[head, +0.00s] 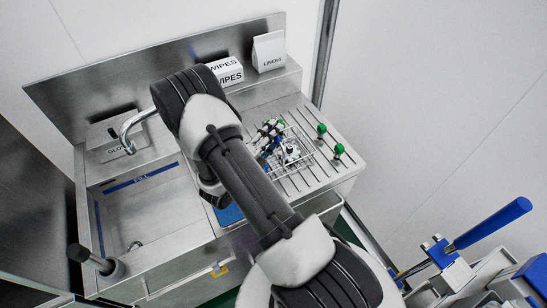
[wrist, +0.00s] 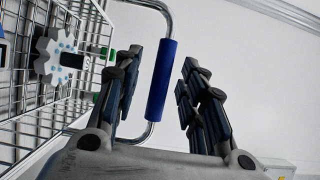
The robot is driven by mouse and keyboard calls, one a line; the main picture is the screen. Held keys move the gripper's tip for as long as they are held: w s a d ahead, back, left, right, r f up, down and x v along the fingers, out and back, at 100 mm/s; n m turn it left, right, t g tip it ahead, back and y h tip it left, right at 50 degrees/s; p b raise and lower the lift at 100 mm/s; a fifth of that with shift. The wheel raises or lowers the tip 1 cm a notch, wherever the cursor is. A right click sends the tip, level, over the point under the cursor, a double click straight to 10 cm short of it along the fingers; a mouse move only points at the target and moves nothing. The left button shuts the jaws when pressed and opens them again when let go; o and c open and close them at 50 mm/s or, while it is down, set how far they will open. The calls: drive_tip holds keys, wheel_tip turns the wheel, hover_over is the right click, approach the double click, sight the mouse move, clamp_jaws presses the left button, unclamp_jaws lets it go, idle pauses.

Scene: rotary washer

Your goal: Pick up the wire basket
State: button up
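The wire basket (head: 304,164) stands on the ribbed drainboard at the right of the steel sink unit, partly hidden by my arm. Metal parts lie inside it. In the wrist view its wire mesh (wrist: 40,125) fills the left side, with a grey toothed part (wrist: 57,57) within. Its bent metal handle has a blue sleeve (wrist: 162,80). My gripper (wrist: 160,72) is open, with the blue sleeve between its fingers. In the head view my gripper (head: 270,131) is over the basket.
Two green-topped pegs (head: 321,129) (head: 338,149) stand on the drainboard right of the basket. A wipes box (head: 228,73) and a liners bag (head: 269,52) sit on the back ledge. The sink basin (head: 150,205) and curved faucet (head: 133,125) are at left.

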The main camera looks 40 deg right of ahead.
drive_tip(key=shift+w+d, duration=0.1)
drive_tip(key=shift+d, duration=0.2)
drive_tip(key=shift+c, duration=0.3)
clamp_jaws()
idle(0.5)
